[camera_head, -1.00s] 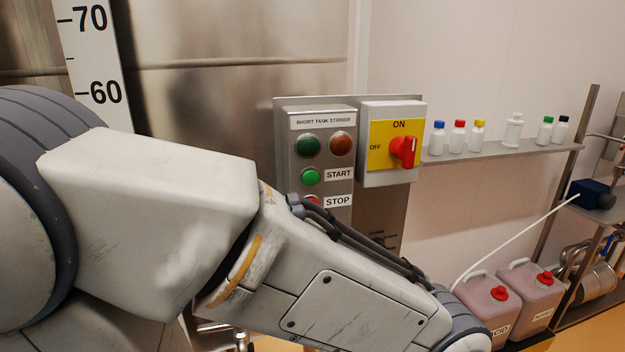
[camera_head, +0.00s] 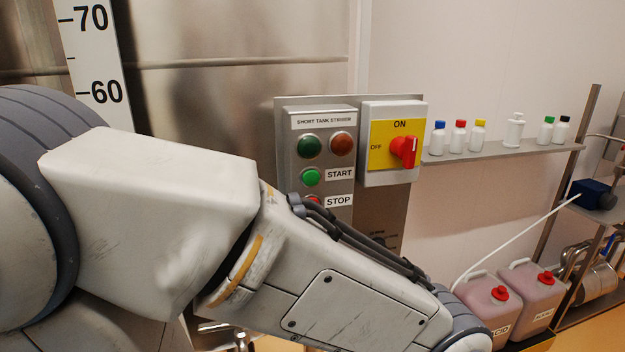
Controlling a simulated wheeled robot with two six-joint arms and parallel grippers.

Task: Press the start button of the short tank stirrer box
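The short tank stirrer box (camera_head: 344,121) is a grey metal panel on the wall in the middle of the head view. Its green start button (camera_head: 311,177) sits beside the START label, below a dark green lamp (camera_head: 309,146) and an orange-brown lamp (camera_head: 342,144). The red stop button (camera_head: 313,199) is partly hidden behind my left arm. My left arm crosses the lower left and middle in front of the panel's lower part, and its gripper is out of the picture. My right gripper is not in view.
A yellow switch plate with a red rotary knob (camera_head: 404,151) is right of the box. A shelf (camera_head: 500,151) carries several small bottles. Two pinkish canisters (camera_head: 490,303) stand at lower right. A metal tank with a scale strip (camera_head: 97,60) fills the left background.

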